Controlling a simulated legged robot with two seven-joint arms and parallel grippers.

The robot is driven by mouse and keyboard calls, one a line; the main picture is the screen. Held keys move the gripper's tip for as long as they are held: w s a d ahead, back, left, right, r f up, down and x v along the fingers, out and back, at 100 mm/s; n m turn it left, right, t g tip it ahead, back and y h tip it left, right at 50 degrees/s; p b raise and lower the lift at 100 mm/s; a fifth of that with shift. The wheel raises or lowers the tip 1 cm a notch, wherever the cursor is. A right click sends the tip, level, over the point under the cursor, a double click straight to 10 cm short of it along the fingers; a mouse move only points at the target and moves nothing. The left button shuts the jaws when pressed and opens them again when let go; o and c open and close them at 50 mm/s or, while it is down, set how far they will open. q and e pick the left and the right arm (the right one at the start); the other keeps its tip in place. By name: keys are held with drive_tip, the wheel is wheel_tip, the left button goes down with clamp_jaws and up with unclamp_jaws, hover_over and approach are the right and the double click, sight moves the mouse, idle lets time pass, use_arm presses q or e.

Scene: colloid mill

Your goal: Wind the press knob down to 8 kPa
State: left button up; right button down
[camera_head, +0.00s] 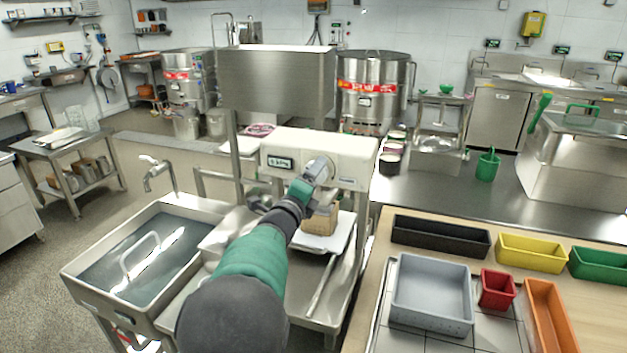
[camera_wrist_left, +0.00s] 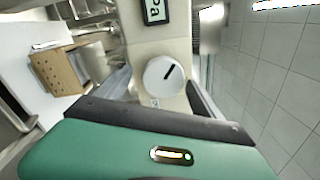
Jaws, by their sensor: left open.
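The press knob (camera_wrist_left: 163,78) is a round white dial with a black pointer line, on the front of the cream press head (camera_head: 345,148). The line slants toward the upper right in the wrist view. A small dark display (camera_head: 278,163) sits left of the knob; its number is too small to read. Part of it shows in the wrist view (camera_wrist_left: 155,10), with "Pa" visible. My left gripper (camera_head: 320,182) is at the knob, open, with one finger on either side of it. I cannot tell whether the fingers touch it. My right gripper is not in view.
A perforated tan block (camera_head: 320,220) sits on a white tray below the press head. A sink with water (camera_head: 140,255) is at left. Several bins, including a grey one (camera_head: 431,290), stand on the right-hand table. A steel hopper (camera_head: 276,82) rises behind the press head.

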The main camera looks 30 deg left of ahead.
use_arm(q)
drive_tip(key=shift+s+r, duration=0.1)
drive_tip(key=v, duration=1.6)
drive_tip(key=shift+s+p, duration=0.35)
drive_tip(key=shift+p, duration=0.1)
drive_tip(key=shift+d, duration=0.15)
